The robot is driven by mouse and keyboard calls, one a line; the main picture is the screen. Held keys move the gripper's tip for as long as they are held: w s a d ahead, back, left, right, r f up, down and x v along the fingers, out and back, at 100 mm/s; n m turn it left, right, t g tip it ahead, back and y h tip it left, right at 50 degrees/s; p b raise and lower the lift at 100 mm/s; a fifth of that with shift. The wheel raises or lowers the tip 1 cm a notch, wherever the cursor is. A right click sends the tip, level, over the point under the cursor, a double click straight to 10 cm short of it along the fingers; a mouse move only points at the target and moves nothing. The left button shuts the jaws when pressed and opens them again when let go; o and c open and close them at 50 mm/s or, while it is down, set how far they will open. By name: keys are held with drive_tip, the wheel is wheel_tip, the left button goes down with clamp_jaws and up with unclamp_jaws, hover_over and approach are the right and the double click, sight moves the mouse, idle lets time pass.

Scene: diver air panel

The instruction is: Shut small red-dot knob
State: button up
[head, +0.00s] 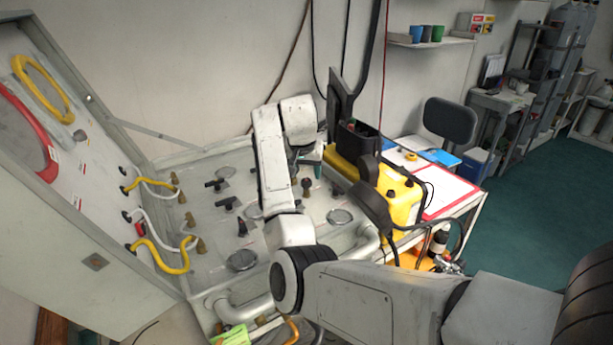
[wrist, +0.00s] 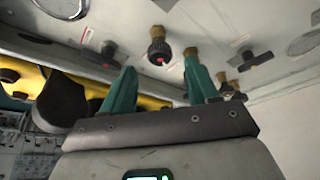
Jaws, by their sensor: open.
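In the wrist view a small black round knob with a red dot (wrist: 158,49) on a brass stem stands on the pale panel (wrist: 225,22). My gripper (wrist: 160,64) is open, its two teal fingers spread, with the knob showing beyond and between the fingertips. I cannot tell whether either finger touches it. In the head view my gripper (head: 309,162) is over the right part of the panel, mostly hidden by my arm. A dark knob (head: 306,187) stands just below it there; its red dot cannot be made out.
Black T-handles (wrist: 110,52) and brass fittings (wrist: 191,52) stand close by on the panel. A yellow case (head: 400,197) is right of my arm, beside a red-edged clipboard (head: 445,190). Yellow and white hoses (head: 168,257) loop at the left. Green floor (head: 535,190) is open at right.

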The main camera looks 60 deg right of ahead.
sight(306, 180)
drive_tip(key=shift+x, duration=1.95)
drive_tip(key=c, duration=1)
